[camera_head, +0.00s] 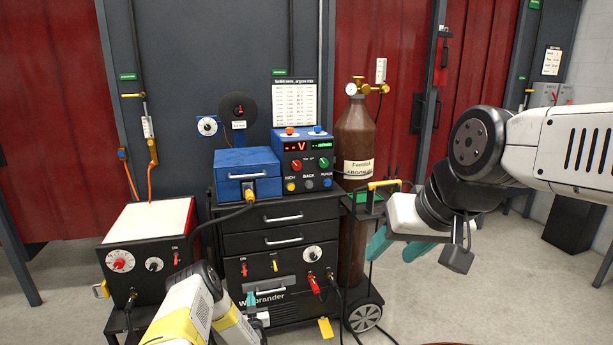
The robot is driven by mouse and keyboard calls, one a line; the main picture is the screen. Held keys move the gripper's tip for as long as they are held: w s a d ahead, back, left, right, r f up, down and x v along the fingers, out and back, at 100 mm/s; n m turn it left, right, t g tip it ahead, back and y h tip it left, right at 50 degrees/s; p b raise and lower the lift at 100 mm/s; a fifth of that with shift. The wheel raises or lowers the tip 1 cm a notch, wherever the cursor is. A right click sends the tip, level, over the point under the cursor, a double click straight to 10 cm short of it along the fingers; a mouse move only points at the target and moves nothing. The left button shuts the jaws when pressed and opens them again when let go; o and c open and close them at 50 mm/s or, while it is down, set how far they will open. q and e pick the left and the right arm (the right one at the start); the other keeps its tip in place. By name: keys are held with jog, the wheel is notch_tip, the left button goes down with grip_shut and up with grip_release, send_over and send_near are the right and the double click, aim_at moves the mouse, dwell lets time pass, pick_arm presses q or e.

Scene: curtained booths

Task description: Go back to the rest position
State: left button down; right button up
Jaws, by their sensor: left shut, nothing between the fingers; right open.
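My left arm comes in at the bottom, and my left gripper (252,299) is in front of the lower panel of the black welding cabinet (292,240). Its teal fingertips are together with nothing visible between them; part of the gripper is hidden by the arm. My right arm comes in from the right. My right gripper (398,248) hangs right of the brown gas cylinder (355,135), with its two teal fingers apart and empty.
A blue box (247,166) and a control unit with a red display (303,160) stand on the cabinet. A white-topped machine (150,225) stands at left. Cables hang by the cabinet front. Floor (500,290) at right is clear. Red curtains (45,120) line the back.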

pick_arm(q)
jog(key=w+d+r+m+g+h, duration=0.15)
jog(key=w+r, duration=0.35)
jog(key=r, duration=0.5)
jog(key=w+d+r+m+h, duration=0.1)
jog(key=w+r+h, duration=0.25)
jog(key=r, duration=0.65)
jog(key=s+d+r+m+g, duration=0.1)
jog(key=s+r, duration=0.2)
jog(key=r, duration=0.7)
jog(key=s+d+r+m+g, duration=0.1)
jog(key=s+d+r+g, duration=0.15)
jog(key=r, duration=0.75)
jog(key=s+r+g+h, duration=0.1)
jog(key=s+r, duration=0.5)
jog(key=s, duration=0.3)
jog(key=s+r+g, duration=0.1)
jog(key=s+r, duration=0.5)
jog(key=s, duration=0.4)
jog(key=s+n+g, duration=0.1)
jog(key=s+g, duration=0.2)
jog(key=s, duration=2.3)
jog(key=shift+s+d+r+g, duration=0.2)
jog(key=shift+d+g, duration=0.1)
jog(key=shift+g, duration=0.1)
